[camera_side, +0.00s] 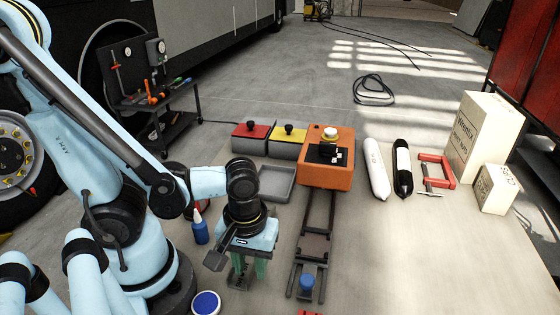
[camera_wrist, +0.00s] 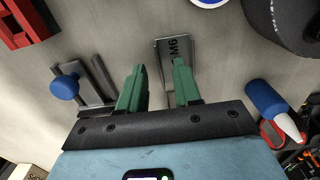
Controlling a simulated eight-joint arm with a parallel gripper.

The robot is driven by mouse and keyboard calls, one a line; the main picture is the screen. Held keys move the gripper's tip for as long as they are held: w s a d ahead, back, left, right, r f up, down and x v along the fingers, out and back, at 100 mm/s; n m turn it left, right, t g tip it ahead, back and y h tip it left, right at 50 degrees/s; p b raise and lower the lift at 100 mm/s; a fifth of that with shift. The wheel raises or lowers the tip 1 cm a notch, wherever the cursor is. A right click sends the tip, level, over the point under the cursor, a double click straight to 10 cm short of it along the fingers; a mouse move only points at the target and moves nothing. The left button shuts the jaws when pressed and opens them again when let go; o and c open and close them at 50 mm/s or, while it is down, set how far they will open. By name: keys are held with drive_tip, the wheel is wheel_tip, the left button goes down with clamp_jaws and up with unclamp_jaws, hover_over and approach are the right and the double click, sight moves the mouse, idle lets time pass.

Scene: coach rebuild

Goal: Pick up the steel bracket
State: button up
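The steel bracket (camera_wrist: 172,48) is a grey plate with dark "M6" lettering, lying on the bench in the wrist view. My gripper (camera_wrist: 159,68) has two green fingers spread apart with a clear gap between them. The right finger overlaps the bracket in that view and hides part of it; I cannot tell whether they touch. In the side view my gripper (camera_side: 249,274) points down low over the bench, left of the dark rail. There the bracket (camera_side: 238,279) is mostly hidden at the fingers.
A dark rail with a blue knob (camera_side: 307,282) runs just right of my gripper. A blue bottle (camera_side: 200,230) stands to the left, a grey tray (camera_side: 275,184) behind. An orange box (camera_side: 328,172) and red and yellow bins are farther back.

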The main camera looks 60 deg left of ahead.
drive_tip(key=shift+f, duration=0.35)
drive_tip(key=shift+c, duration=0.2)
clamp_jaws()
drive_tip(key=shift+r, duration=0.2)
